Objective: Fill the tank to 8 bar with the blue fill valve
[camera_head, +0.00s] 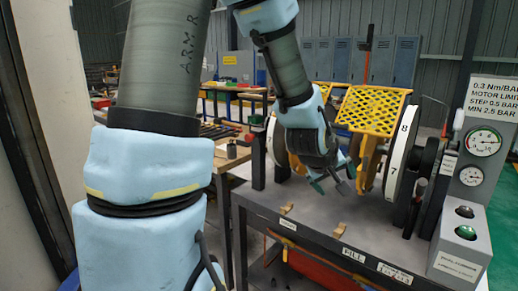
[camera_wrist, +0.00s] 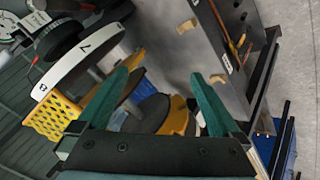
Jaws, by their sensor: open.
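A FILL label (camera_head: 353,256) is on the bench's front edge. Two small tan pieces lie on the bench: the left one (camera_head: 287,209) and the right one (camera_head: 341,228); I cannot tell whether either is a valve handle. A large round gauge (camera_head: 484,142) and a smaller gauge (camera_head: 471,175) are on a grey panel at right; their readings are too small to tell. I cannot make out a blue valve or the tank.
A control box (camera_head: 462,240) with a green button (camera_head: 465,232) is at the right end. The bench's front middle is mostly clear.

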